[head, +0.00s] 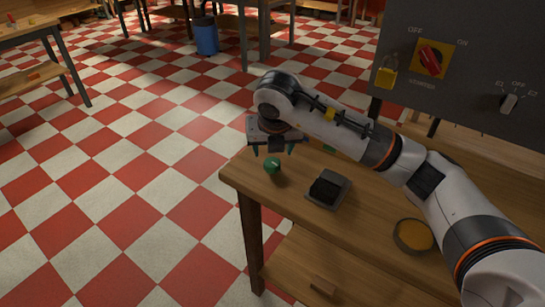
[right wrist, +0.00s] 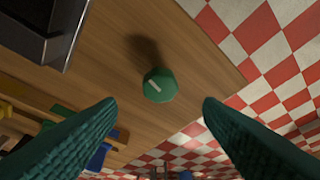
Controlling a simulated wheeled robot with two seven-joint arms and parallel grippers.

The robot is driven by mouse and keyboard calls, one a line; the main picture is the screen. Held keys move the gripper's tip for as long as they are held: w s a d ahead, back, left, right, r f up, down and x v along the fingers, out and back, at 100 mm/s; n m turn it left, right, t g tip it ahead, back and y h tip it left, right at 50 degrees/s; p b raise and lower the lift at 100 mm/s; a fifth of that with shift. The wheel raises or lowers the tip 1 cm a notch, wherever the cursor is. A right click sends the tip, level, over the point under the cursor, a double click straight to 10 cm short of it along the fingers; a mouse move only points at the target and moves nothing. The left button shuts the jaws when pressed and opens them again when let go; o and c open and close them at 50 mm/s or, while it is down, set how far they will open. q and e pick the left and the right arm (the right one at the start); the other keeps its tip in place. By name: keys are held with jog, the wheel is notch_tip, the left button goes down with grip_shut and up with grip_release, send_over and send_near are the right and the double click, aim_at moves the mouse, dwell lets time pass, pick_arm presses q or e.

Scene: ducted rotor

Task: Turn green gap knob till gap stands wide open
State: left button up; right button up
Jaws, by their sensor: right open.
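The green knob (head: 272,166) stands near the left corner of the wooden table. In the right wrist view the knob (right wrist: 159,85) is a faceted green cap with a white pointer line running diagonally across its top. My right gripper (head: 273,150) hangs just above the knob, fingers pointing down. In the right wrist view its two teal ribbed fingers (right wrist: 159,104) are spread wide with the knob between and beyond their tips, untouched. No gap that the knob sets can be made out. My left gripper is not in view.
A dark square box (head: 328,188) sits right of the knob; a round dish with yellow contents (head: 413,235) lies farther right. A grey panel with a red switch (head: 430,60) and a yellow padlock (head: 385,76) stands behind. The table edge (head: 232,180) is close to the knob.

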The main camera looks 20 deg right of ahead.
jog(key=v, duration=0.5)
jog(key=shift+s+a+r, duration=0.1)
jog(key=shift+s+r, duration=0.05)
jog(key=shift+r, duration=0.15)
